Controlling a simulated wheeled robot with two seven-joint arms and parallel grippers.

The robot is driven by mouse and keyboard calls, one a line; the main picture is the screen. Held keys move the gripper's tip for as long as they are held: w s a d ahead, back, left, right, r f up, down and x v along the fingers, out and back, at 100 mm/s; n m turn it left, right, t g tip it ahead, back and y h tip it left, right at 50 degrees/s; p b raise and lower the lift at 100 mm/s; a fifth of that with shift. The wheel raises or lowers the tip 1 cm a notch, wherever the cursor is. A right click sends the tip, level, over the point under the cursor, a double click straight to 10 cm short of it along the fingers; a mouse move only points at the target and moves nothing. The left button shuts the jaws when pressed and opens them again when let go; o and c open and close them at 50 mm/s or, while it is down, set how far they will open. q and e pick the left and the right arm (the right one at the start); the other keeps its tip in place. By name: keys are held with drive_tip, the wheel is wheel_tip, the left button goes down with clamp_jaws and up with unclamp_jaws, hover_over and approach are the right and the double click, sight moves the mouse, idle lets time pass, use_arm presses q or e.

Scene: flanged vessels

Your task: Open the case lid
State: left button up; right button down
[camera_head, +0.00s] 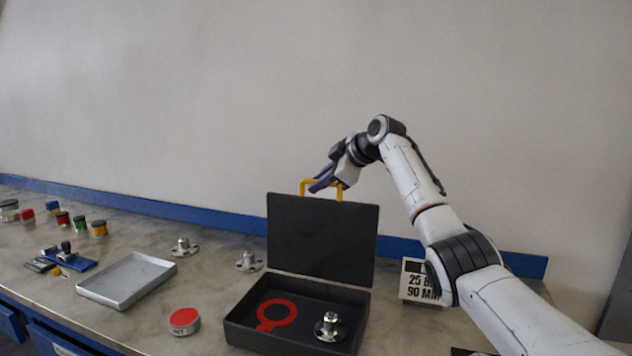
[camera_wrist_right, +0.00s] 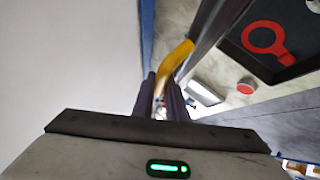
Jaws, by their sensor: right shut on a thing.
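The dark case (camera_head: 296,315) stands on the bench with its lid (camera_head: 321,237) raised about upright behind the base. A yellow handle (camera_head: 304,186) is on the lid's top edge; it also shows in the right wrist view (camera_wrist_right: 178,58). My right gripper (camera_head: 324,183) is shut on the yellow handle, its fingers (camera_wrist_right: 163,98) on either side of it in the wrist view. Inside the base lie a red ring-shaped piece with a tab (camera_head: 276,315) and a metal flanged fitting (camera_head: 330,327). My left gripper is not in view.
A sign (camera_head: 417,283) stands right of the case behind my right arm. Left of the case are a red-topped round tin (camera_head: 184,321), a metal tray (camera_head: 126,280) and two flanged fittings (camera_head: 184,247) (camera_head: 249,262). Several small coloured jars (camera_head: 79,222) stand at far left.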

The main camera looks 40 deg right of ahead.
drive_tip(key=shift+a+f, duration=0.1)
drive_tip(key=shift+f, duration=0.1)
drive_tip(key=c, duration=1.8)
unclamp_jaws()
drive_tip(key=shift+o, duration=0.2)
drive_tip(key=shift+s+r, duration=0.1)
drive_tip(key=shift+s, duration=0.15)
drive_tip(key=b+v, duration=0.2)
drive_tip(key=v, duration=0.8)
drive_tip(key=shift+r, duration=0.25)
drive_tip(key=shift+w, duration=0.15)
